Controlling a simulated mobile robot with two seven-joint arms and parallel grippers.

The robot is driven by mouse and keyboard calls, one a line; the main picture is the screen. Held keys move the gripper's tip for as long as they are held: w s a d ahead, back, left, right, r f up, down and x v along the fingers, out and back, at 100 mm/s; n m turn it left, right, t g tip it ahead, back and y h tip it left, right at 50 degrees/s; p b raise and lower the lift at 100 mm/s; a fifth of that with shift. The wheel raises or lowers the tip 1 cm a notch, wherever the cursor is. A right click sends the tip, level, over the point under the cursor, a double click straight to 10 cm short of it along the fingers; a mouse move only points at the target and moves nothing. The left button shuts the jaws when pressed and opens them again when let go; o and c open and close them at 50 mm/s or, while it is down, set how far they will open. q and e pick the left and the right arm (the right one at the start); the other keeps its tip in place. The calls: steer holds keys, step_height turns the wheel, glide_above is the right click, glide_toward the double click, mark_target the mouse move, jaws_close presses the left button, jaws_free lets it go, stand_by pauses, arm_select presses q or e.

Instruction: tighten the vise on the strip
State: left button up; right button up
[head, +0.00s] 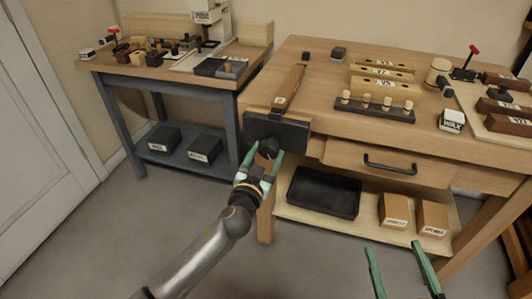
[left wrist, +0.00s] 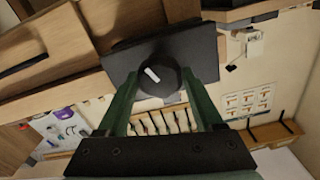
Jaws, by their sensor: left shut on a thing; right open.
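The dark vise (head: 287,131) is on the front left edge of the right workbench. Its round black knob (head: 269,147) faces me; in the left wrist view the knob (left wrist: 172,83) carries a white mark, tilted. A long brown wooden strip (head: 291,84) with a pale label runs back from the top of the vise. I cannot tell how tightly the jaws meet it. My left gripper (head: 262,157) is shut on the knob, with one green finger on either side. My right gripper (head: 394,247) is open and empty, low in front of the bench, away from the vise.
A black peg rack (head: 375,109) and labelled wooden blocks (head: 380,83) stand right of the strip. The drawer handle (head: 390,164) sticks out below. A black tray (head: 323,193) lies on the lower shelf. The floor between the benches is clear.

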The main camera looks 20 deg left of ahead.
arm_select(q)
steer(key=m, duration=0.3)
steer(key=shift+f, duration=0.1)
steer(key=shift+m+p, duration=0.55)
steer(key=shift+m, duration=0.25)
steer(key=shift+w+m, duration=0.1)
steer(key=shift+m, duration=0.9)
steer(key=o, duration=1.2)
steer(key=shift+s, duration=1.1)
steer(key=s, duration=0.4)
steer(key=shift+s+a, duration=0.1)
steer(key=shift+s, duration=0.3)
